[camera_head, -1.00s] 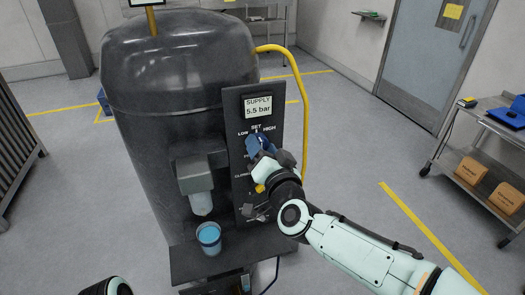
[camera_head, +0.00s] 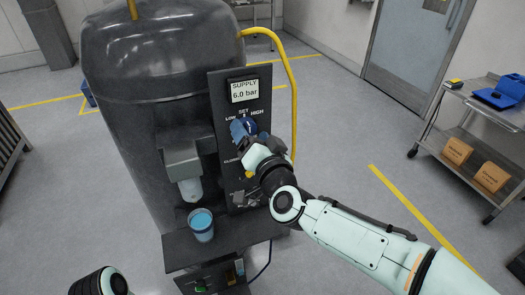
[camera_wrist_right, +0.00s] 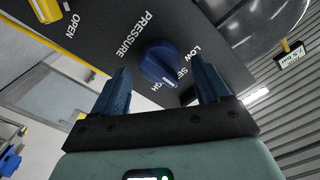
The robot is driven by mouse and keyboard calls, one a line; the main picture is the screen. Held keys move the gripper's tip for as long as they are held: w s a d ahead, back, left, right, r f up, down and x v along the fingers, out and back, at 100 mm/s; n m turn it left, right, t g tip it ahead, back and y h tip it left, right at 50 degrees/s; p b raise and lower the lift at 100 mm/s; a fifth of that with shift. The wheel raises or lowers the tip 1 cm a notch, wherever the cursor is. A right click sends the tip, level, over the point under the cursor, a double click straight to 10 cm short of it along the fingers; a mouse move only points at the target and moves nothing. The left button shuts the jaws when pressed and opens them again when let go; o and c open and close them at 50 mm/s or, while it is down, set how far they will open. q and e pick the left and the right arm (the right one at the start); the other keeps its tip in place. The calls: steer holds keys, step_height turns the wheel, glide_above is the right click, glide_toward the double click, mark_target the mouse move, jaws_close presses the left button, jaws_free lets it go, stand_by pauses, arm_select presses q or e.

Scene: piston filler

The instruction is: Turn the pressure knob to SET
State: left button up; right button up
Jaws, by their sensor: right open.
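The blue pressure knob (camera_wrist_right: 158,62) sits on the dark control panel (camera_wrist_right: 105,20) of the filler, under the word PRESSURE in the right wrist view. Its white mark points between SET and HIGH in that view. In the head view the knob (camera_head: 248,126) is partly hidden by my right gripper (camera_head: 250,136). The right gripper also shows in the wrist view (camera_wrist_right: 160,66), open, with one blue finger on each side of the knob and visible gaps. The supply display (camera_head: 244,90) reads 6.0 bar.
A yellow knob (camera_wrist_right: 45,10) marked OPEN is on the same panel. Below the nozzle (camera_head: 188,188), a cup with blue contents (camera_head: 201,225) stands on the filler's shelf (camera_head: 240,232). A yellow hose (camera_head: 293,90) runs right of the panel. A cart (camera_head: 470,145) stands at the right.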

arm_select(q)
steer(key=shift+f, duration=0.2)
arm_select(e)
steer(key=v, duration=1.2)
steer(key=shift+s, duration=0.2)
steer(key=shift+d, duration=0.1)
